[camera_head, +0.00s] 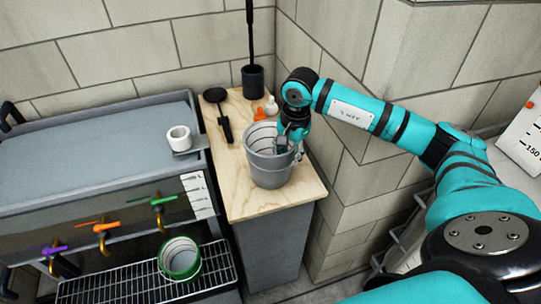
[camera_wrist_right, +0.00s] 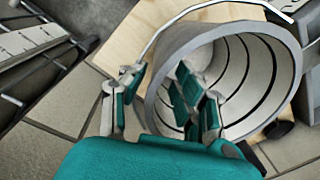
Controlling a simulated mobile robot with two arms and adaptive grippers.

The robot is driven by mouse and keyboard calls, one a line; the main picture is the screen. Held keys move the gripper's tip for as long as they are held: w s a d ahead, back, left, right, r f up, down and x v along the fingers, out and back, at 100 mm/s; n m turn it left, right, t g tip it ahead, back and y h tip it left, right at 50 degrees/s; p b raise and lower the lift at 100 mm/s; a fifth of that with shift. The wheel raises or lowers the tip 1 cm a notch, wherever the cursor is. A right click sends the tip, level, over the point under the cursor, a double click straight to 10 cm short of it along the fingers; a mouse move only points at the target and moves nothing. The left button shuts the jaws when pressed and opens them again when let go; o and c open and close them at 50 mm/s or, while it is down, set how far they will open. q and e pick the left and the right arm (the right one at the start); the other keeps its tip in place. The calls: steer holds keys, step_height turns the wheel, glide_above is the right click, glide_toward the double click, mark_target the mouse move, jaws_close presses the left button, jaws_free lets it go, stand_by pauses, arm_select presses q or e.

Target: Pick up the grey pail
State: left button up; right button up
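The grey pail (camera_head: 268,172) stands upright on the wooden top of a counter in the head view. My right gripper (camera_head: 291,140) reaches down at its far right rim. In the right wrist view the ribbed inside of the pail (camera_wrist_right: 252,80) is visible, with its thin wire handle along the rim. There my right gripper (camera_wrist_right: 160,95) straddles the pail's wall, one side outside and the other inside. Its fingers are apart, with gaps to the wall. My left gripper is not in view.
The wooden top (camera_head: 250,209) also carries a black scoop-like tool (camera_head: 222,115), a dark cup (camera_head: 253,82) and small bottles behind the pail. A white cup (camera_head: 179,138) sits left. A green-rimmed pail (camera_head: 180,259) stands on the lower rack. Walls close off the back and right.

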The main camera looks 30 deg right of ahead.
steer(key=shift+w+f, duration=0.15)
steer(key=shift+f, duration=0.9)
jaws_close()
steer(key=shift+r, duration=0.1)
